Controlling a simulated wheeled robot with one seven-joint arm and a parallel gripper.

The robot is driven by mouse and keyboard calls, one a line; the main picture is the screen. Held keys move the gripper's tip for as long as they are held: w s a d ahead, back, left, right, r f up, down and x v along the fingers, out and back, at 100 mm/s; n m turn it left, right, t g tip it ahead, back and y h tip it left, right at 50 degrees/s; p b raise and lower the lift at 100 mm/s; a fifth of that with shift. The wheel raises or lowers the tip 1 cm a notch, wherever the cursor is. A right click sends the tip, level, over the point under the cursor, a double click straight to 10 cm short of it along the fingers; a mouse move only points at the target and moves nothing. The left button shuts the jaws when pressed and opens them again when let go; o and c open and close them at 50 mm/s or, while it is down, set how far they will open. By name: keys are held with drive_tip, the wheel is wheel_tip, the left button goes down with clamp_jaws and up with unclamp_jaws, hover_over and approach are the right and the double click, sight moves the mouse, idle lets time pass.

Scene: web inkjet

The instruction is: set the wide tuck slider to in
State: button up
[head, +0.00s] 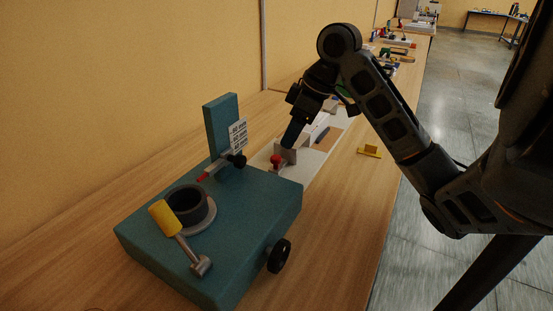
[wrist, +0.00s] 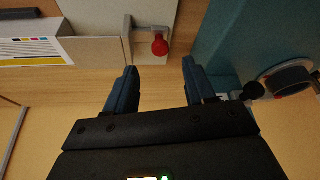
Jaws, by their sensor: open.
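A red round knob (wrist: 160,45) on a grey bracket (wrist: 150,23) stands at the edge of a pale unit (wrist: 95,20) in the wrist view. It also shows in the head view as a red knob (head: 277,160) just behind the teal machine. No readable label tells me whether this is the wide tuck slider or how it is set. My gripper (wrist: 160,66) is open and empty, with the knob just beyond and between its fingertips, apart as far as I can tell. In the head view my gripper (head: 289,141) reaches down over the pale unit, its tips partly hidden.
The teal machine (head: 255,200) stands in front, with a yellow-handled lever (head: 165,218), a dark cup (head: 187,204), a black side knob (head: 279,256) and an upright post (head: 221,125). A small yellow piece (head: 369,152) lies to the right. Bare tabletop (head: 335,215) lies right of the machine.

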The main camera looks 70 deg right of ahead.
sight(279, 157)
drive_tip(key=x, duration=0.6)
drive_tip(key=shift+w+f, duration=0.15)
drive_tip(key=shift+f, duration=0.25)
drive_tip(key=shift+c, duration=0.2)
clamp_jaws()
